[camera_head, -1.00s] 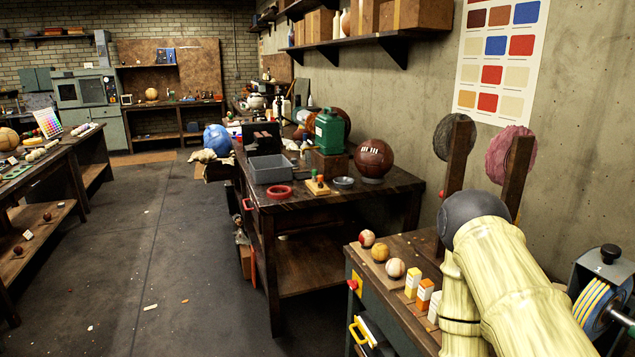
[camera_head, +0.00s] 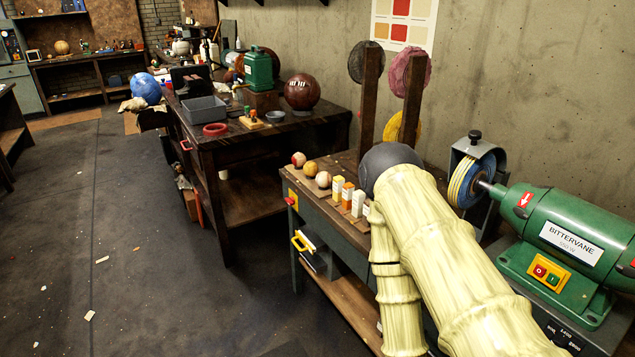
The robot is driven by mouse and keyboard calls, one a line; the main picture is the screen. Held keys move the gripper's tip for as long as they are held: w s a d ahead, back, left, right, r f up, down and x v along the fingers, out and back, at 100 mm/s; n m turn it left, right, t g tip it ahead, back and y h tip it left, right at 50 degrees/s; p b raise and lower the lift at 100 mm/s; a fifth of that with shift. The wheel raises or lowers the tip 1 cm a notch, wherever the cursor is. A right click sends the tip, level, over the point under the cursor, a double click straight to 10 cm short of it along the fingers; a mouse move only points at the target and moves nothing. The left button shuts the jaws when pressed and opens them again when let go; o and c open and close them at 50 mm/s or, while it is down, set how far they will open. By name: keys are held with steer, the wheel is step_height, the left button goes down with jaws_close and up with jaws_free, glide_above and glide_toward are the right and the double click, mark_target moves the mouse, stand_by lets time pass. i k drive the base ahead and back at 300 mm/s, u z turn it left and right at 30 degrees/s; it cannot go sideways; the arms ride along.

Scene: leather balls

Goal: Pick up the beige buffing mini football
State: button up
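Three small balls sit in a row on the wooden top of the near bench: a red and white ball (camera_head: 298,159), a tan ball (camera_head: 311,168) and a pale ball with reddish marks (camera_head: 323,179). They are too small for me to tell which is the beige mini football. My own arm, pale and bamboo-like with a dark round joint, covers the bench just right of them. My gripper is not in view.
Small upright boxes (camera_head: 348,195) stand between the balls and my arm. A green bench grinder (camera_head: 565,245) is at the right. Buffing wheels on posts (camera_head: 408,75) stand behind. A dark table (camera_head: 250,150) with a large brown ball (camera_head: 302,92) is farther back. The floor at left is mostly clear.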

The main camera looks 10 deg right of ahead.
mark_target(311, 169)
steer(key=k, duration=0.65)
steer(key=u, duration=1.05)
steer(key=i, duration=1.9)
steer(key=z, duration=0.55)
